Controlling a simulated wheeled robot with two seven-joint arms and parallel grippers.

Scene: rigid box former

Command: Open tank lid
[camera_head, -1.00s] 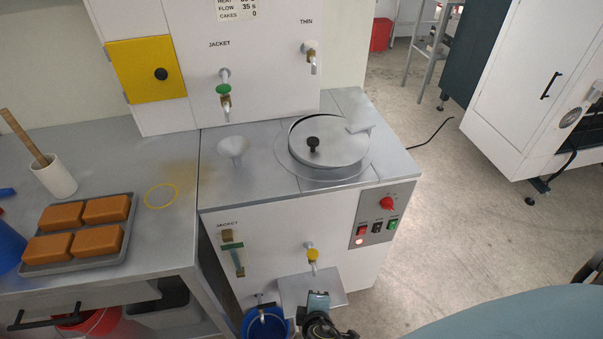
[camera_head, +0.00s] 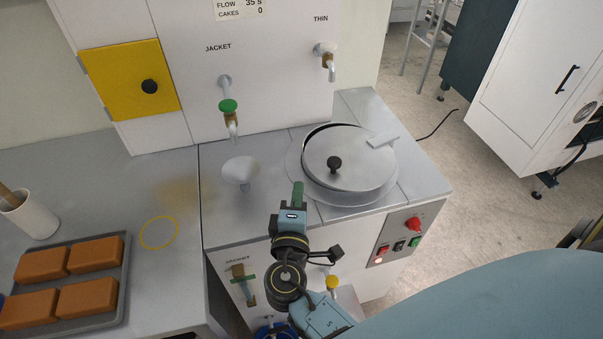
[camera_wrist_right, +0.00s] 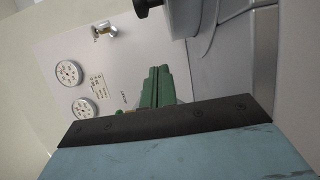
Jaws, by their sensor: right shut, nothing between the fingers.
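The tank lid (camera_head: 352,168) is a round grey metal disc on top of the machine, with a black knob (camera_head: 334,164) on it. It lies over the tank opening, and a dark gap shows along its far left rim. My right gripper (camera_head: 298,190) has green fingers and is shut and empty, in front of and to the left of the knob, apart from it. In the right wrist view the green fingers (camera_wrist_right: 157,88) are together, and the black knob (camera_wrist_right: 146,6) shows at the top edge. My left gripper is not in view.
A white funnel (camera_head: 240,171) stands left of the lid. A green-handled jacket tap (camera_head: 229,108) and the thin tap (camera_head: 327,58) stick out from the back panel. A control panel with a red knob (camera_head: 414,223) is on the front right. A tray of orange blocks (camera_head: 122,285) lies left.

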